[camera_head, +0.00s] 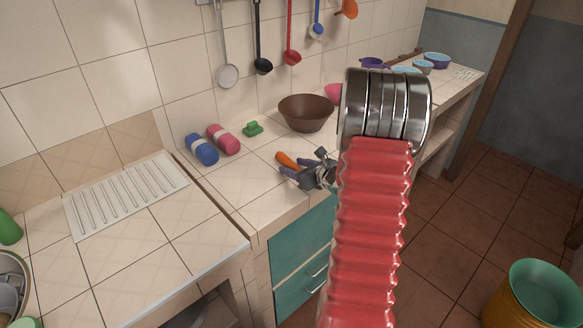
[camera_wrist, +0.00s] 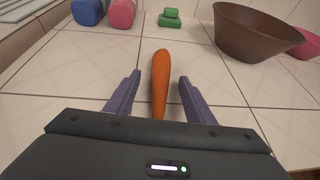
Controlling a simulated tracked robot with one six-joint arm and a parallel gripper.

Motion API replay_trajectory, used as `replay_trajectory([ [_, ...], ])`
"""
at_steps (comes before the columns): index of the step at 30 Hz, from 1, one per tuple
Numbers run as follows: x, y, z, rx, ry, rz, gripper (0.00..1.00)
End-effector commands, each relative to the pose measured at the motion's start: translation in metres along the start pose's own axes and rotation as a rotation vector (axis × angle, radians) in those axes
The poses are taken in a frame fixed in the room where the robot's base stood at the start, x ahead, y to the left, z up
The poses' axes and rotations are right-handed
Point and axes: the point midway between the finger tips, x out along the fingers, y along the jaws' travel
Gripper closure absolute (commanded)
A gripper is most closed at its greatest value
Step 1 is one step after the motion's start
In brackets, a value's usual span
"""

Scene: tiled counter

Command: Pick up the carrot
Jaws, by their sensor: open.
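An orange carrot (camera_wrist: 160,82) lies on the tiled counter in the wrist view, its length pointing away from me. My gripper (camera_wrist: 155,88) is open, with one purple finger on each side of the carrot's nearer part. Gaps show between the carrot and both fingers. In the head view the carrot (camera_head: 286,159) shows as a short orange piece beside my gripper (camera_head: 285,174) near the counter's front part. The carrot's near end is hidden behind the gripper body in the wrist view.
A brown bowl (camera_head: 306,113) stands behind the carrot, to the right. Blue (camera_head: 202,149) and pink (camera_head: 223,139) rolled items and a green object (camera_head: 253,129) lie behind to the left. Utensils hang on the wall. Bare tiles surround the carrot.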

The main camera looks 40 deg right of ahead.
Motion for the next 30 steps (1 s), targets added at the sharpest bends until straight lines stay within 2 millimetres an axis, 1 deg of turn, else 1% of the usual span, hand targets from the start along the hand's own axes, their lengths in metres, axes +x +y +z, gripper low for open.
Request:
replay_trajectory([
  [5,-0.0002,-0.0001,0.0000,0.000,0.000,0.000,0.51],
  [24,-0.0004,-0.0004,-0.0001,0.000,0.000,-0.001,0.95],
  [30,-0.0004,-0.0005,0.0002,0.000,0.000,-0.001,0.97],
])
